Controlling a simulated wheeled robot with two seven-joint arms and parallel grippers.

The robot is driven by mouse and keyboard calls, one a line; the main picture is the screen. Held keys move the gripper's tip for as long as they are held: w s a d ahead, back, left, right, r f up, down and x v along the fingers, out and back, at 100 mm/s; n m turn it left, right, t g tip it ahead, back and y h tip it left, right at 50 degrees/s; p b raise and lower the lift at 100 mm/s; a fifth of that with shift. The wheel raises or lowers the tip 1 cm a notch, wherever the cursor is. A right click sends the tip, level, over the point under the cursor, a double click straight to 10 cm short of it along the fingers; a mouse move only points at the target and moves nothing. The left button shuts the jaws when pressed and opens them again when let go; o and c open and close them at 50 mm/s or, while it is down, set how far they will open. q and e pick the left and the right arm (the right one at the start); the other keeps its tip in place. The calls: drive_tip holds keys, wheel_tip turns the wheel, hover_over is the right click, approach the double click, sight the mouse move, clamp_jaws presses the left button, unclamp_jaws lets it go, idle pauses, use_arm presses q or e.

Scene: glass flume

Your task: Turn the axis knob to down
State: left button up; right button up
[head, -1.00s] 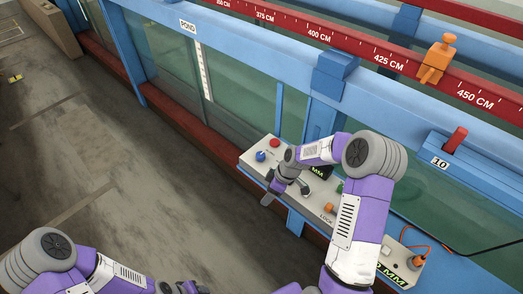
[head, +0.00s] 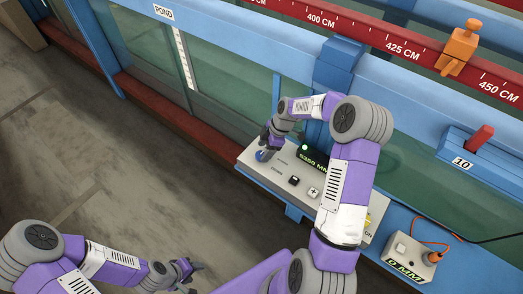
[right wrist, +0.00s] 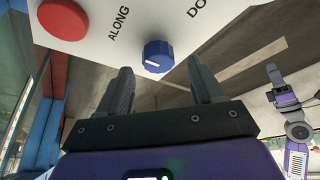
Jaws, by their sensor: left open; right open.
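The blue axis knob (head: 261,156) sits at the left end of the light control panel (head: 252,172). In the right wrist view the knob (right wrist: 157,54) shows a short white mark, with the printed words "ALONG" and a partly cut-off "DO" beside it. My right gripper (head: 265,148) is over the knob in the head view. In the right wrist view its two fingers (right wrist: 160,68) are open, with the knob in the gap near the fingertips; no finger visibly touches it. My left gripper (head: 194,275) is open and empty at the lower left, away from the panel.
A red button (right wrist: 64,18) is close to the knob. The panel also carries a "5350 MM" display (head: 314,162) and a black button (head: 294,181). My right forearm covers part of the panel. The glass flume wall stands behind; open floor (head: 130,190) lies left.

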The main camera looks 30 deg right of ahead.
drive_tip(key=shift+x, duration=1.25)
drive_tip(key=shift+w, duration=0.1)
